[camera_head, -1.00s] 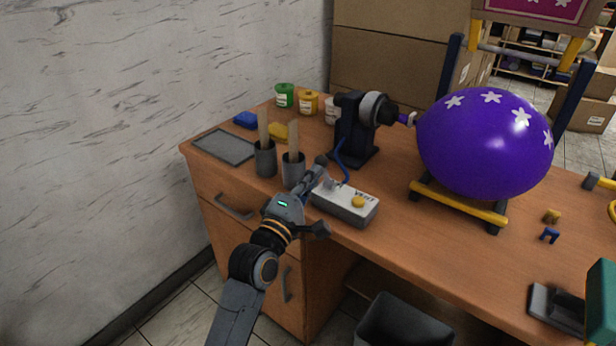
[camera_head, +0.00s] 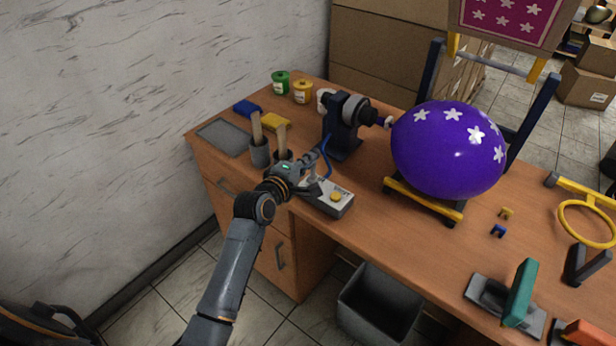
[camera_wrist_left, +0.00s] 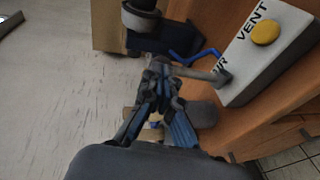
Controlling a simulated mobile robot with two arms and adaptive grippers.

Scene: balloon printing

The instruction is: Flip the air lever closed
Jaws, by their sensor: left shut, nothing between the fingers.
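The pale control box (camera_head: 330,205) with a yellow VENT button (camera_head: 336,196) sits near the desk's front edge. It also shows at the upper right of the left wrist view (camera_wrist_left: 262,62). The air lever (camera_wrist_left: 202,74) is a grey rod rising from the box by partly hidden lettering. In the left wrist view it points left toward my fingertips. My left gripper (camera_wrist_left: 160,68) is shut and empty beside the lever's free end; I cannot tell whether they touch. In the head view the left gripper (camera_head: 308,162) is at the box's left end and partly hides it. My right gripper is not in view.
A black pump (camera_head: 342,130) with a blue hose stands behind the box. A purple starred balloon (camera_head: 440,155) is on its nozzle, above a yellow cradle (camera_head: 425,198). Two grey cups (camera_head: 260,152) with sticks stand left of the gripper. A dark bin (camera_head: 378,308) is on the floor.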

